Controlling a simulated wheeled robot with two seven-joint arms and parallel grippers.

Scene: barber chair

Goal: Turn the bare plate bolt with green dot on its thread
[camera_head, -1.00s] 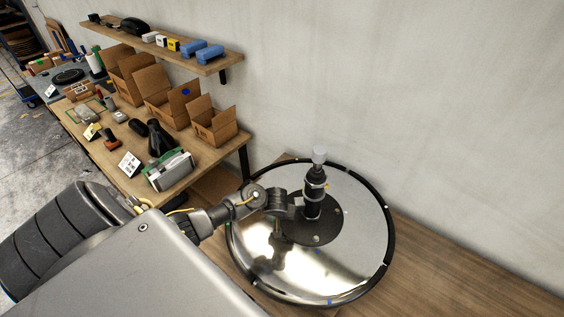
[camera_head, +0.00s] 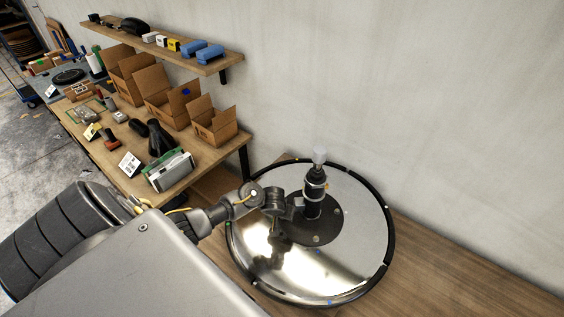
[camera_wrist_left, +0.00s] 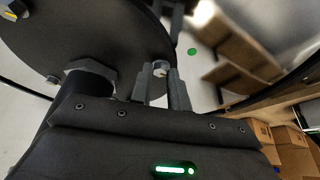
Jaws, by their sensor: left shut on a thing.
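A black round plate (camera_wrist_left: 100,45) with several bolts lies on a shiny chrome disc (camera_head: 350,265); the plate also shows in the head view (camera_head: 325,232). In the left wrist view, my left gripper (camera_wrist_left: 163,78) has its two narrow fingers shut around a small bolt (camera_wrist_left: 160,66) near the plate's edge. A green dot (camera_wrist_left: 192,51) shows on the bright surface beside this bolt. Another bolt (camera_wrist_left: 52,80) is bare, and one at the top left (camera_wrist_left: 12,10) has a yellowish mark. In the head view, my left gripper (camera_head: 275,235) points down at the plate's left side. Thread colours are not visible.
A black upright column (camera_head: 314,195) with a pale top rises from the plate, close to my gripper. A workbench (camera_head: 190,180) with open cardboard boxes (camera_head: 215,122) and tools stands left, below a shelf (camera_head: 150,42). The wall is close behind the disc.

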